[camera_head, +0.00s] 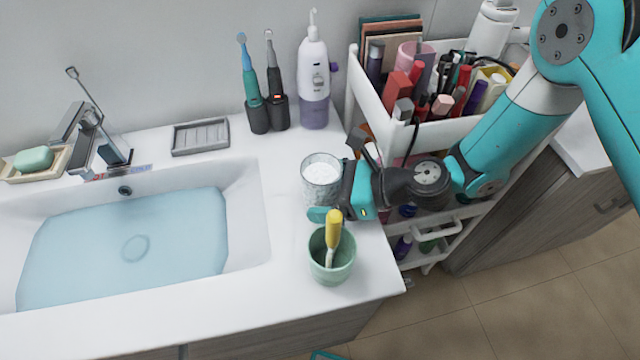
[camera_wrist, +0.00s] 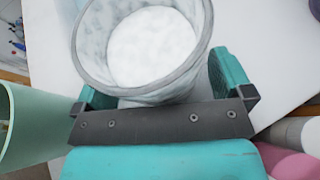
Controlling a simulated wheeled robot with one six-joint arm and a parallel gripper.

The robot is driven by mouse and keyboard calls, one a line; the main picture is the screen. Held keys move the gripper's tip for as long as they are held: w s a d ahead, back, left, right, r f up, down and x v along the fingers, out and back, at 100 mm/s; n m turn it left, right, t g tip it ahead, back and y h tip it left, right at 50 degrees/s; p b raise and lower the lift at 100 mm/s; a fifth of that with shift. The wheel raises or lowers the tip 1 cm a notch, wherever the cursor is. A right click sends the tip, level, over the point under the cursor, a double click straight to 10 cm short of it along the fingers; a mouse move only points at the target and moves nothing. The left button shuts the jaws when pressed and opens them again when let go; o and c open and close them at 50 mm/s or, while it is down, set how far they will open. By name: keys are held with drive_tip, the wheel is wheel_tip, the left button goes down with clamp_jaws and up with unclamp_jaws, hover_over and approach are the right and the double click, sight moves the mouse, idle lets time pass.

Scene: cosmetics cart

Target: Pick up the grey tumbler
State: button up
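The grey tumbler (camera_head: 321,184) stands upright on the white counter, right of the basin, with white contents showing at its open top. In the wrist view the tumbler (camera_wrist: 95,58) fills the upper middle. My gripper (camera_head: 334,193) comes in low from the right, with its teal fingers around the tumbler's sides. In the wrist view my gripper (camera_wrist: 160,88) has its fingers wide apart, one on each side of the tumbler. The tumbler's rim hides part of the left finger, and contact is not clear.
A green cup (camera_head: 331,262) with a yellow-handled item stands just in front; it also shows in the wrist view (camera_wrist: 30,125). Behind are two electric toothbrushes (camera_head: 262,95), a white-purple bottle (camera_head: 314,80) and a soap tray (camera_head: 200,136). A loaded white cart (camera_head: 448,131) stands right.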

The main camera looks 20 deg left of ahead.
drive_tip(key=c, duration=1.1)
drive_tip(key=shift+r, duration=0.25)
